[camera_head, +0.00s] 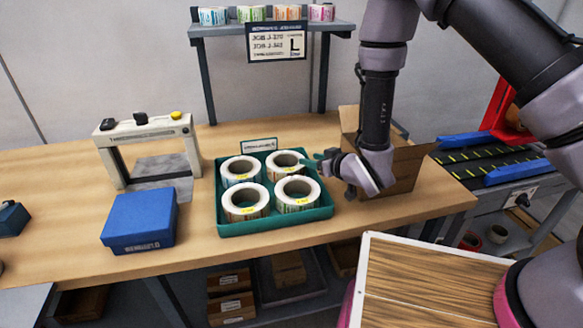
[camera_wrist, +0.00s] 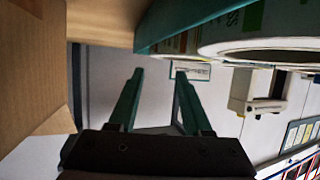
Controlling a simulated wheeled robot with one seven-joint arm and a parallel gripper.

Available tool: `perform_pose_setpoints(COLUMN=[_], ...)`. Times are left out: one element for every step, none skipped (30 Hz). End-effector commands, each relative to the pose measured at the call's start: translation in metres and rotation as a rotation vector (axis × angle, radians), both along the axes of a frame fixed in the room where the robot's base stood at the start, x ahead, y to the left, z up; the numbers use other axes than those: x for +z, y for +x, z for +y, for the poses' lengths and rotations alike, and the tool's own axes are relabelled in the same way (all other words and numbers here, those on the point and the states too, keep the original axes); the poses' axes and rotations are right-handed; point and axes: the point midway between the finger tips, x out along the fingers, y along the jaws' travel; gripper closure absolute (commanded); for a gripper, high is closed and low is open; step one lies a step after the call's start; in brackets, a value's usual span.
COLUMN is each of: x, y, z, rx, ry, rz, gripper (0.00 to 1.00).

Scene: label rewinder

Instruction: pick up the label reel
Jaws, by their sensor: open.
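Several white label reels with dark cores stand in a green tray (camera_head: 272,224) on the wooden bench. They are a back left reel (camera_head: 239,166), a back right reel (camera_head: 285,160), a front left reel (camera_head: 243,201) and a front right reel (camera_head: 298,191). My gripper (camera_head: 312,164) is at the tray's right back side, beside the back right reel. In the wrist view my gripper's two green fingers (camera_wrist: 158,85) are apart with nothing between them. A reel (camera_wrist: 270,47) and the tray wall (camera_wrist: 185,14) show above the fingers there. Whether a finger touches the reel is unclear.
An open cardboard box (camera_head: 405,168) stands right of the tray, close behind my gripper. A blue box (camera_head: 139,221) and a grey machine (camera_head: 150,145) are on the left. A shelf (camera_head: 270,28) with small reels rises behind.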

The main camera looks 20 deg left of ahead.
Motion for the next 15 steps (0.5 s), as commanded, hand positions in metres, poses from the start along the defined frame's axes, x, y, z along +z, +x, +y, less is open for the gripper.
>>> perform_pose_setpoints(x=[-0.004,-0.005,-0.007,-0.008,-0.009,-0.010,-0.011,-0.012,-0.013,-0.015,-0.017,-0.019,-0.022,-0.025,-0.027], y=[0.005,0.007,0.010,0.013,0.014,0.016,0.017,0.018,0.020,0.022,0.025,0.029,0.032,0.035,0.039], z=[0.006,0.010,0.013,0.015,0.017,0.019,0.020,0.021,0.023,0.025,0.027,0.032,0.034,0.037,0.041], rx=[0.001,0.001,0.002,0.001,0.001,0.001,0.000,0.000,0.000,0.000,0.000,0.001,0.001,0.001,0.003], ry=[0.000,0.000,0.001,0.000,0.000,-0.001,-0.001,-0.001,-0.001,-0.001,-0.001,0.000,-0.001,-0.001,-0.001], rz=[0.000,-0.001,-0.001,0.000,0.000,0.001,0.001,0.001,0.001,0.001,0.001,-0.001,0.000,0.000,-0.001], gripper=[0.51,0.51,0.51,0.51,0.51,0.51,0.51,0.51,0.51,0.51,0.51,0.51,0.51,0.51,0.51])
